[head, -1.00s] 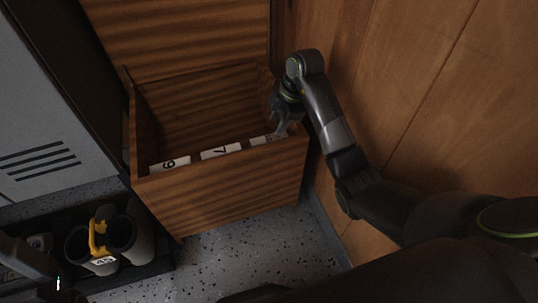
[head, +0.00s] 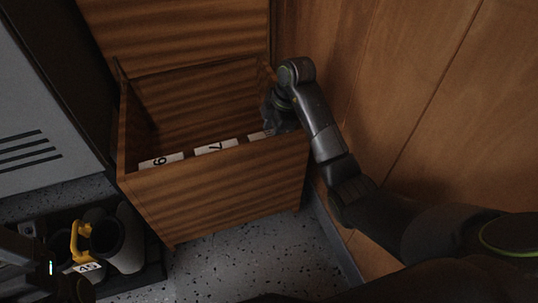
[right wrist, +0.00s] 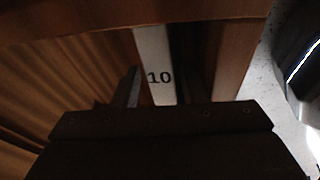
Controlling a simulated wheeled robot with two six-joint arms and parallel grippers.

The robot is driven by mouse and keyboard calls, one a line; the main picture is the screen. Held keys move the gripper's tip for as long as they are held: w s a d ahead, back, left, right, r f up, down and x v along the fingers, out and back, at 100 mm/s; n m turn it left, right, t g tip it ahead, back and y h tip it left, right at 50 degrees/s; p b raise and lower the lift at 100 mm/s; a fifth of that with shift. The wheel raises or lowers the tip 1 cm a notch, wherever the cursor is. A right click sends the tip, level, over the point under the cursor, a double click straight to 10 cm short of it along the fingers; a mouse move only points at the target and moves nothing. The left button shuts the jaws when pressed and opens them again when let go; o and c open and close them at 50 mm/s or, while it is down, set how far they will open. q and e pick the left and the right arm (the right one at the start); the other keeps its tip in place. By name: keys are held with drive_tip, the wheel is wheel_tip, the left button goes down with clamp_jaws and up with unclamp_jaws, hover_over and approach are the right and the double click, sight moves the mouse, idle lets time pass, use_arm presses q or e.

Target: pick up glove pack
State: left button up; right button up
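In an open wooden bin (head: 220,196), white numbered pieces stand along the inside of the front wall: one marked 6 (head: 161,160), one marked 7 (head: 215,147) and a third at the right (head: 258,136). The right wrist view shows a white piece marked 10 (right wrist: 155,65). No other glove pack can be made out. My right gripper (head: 268,122) reaches down into the bin's right end, by the third piece. In the wrist view its fingers look apart, with the 10 piece between or just beyond them; contact cannot be told. My left gripper (head: 62,280) is dark and partly cut off at lower left.
Dark boots (head: 125,238) with a yellow tagged clip (head: 80,243) stand in a black tray at lower left. A grey locker (head: 40,110) stands at the left. A wood-panelled wall (head: 420,90) is close on the right. Speckled floor (head: 225,262) is clear before the bin.

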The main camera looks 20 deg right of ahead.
drive_tip(key=shift+f+p, duration=0.25)
drive_tip(key=shift+p, duration=0.05)
idle(0.6)
clamp_jaws()
